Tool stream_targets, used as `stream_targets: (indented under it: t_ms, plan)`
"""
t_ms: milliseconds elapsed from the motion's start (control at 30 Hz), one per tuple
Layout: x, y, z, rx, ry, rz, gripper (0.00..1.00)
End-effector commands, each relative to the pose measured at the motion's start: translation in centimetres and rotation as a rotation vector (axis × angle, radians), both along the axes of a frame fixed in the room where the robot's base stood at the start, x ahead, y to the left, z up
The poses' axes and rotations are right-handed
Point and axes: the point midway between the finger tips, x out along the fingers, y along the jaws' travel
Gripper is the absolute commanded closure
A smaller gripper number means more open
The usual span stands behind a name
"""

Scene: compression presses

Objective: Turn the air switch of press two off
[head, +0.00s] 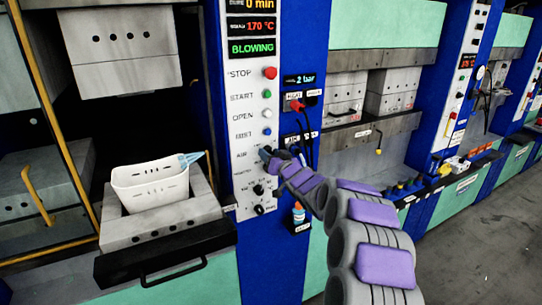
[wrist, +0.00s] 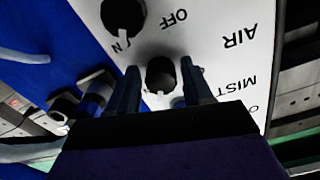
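The tall white control panel (head: 240,110) of the press stands in the middle of the head view, with an AIR label (head: 241,154) below the MIST row. In the wrist view the panel is upside down. A black knob (wrist: 160,73) there lies in line with the AIR label (wrist: 240,37), near the word OFF. My gripper (wrist: 162,70) has one finger on each side of this knob, with small gaps, so it looks open. In the head view my gripper (head: 266,152) is at the AIR row and hides the switch. The knob's exact pointing is too dark to tell.
Another black knob (wrist: 122,15) sits close by on the panel. A red STOP button (head: 270,72) and several more buttons line the panel above. A white basket (head: 150,188) stands on the press's lower block at left. Grey floor (head: 480,215) is open at right.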

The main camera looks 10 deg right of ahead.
Motion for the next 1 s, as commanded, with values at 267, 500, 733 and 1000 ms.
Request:
stream_targets:
  t_ms: [267, 500, 733, 1000]
  plan:
    - [0.0, -0.03, -0.02, 0.0, 0.0, 0.0, 0.77]
    - [0.01, -0.04, -0.03, 0.0, 0.0, -0.001, 0.95]
    - [0.02, -0.12, -0.07, -0.027, -0.007, -0.002, 0.95]
    - [0.03, -0.29, -0.14, -0.168, -0.053, -0.002, 0.95]
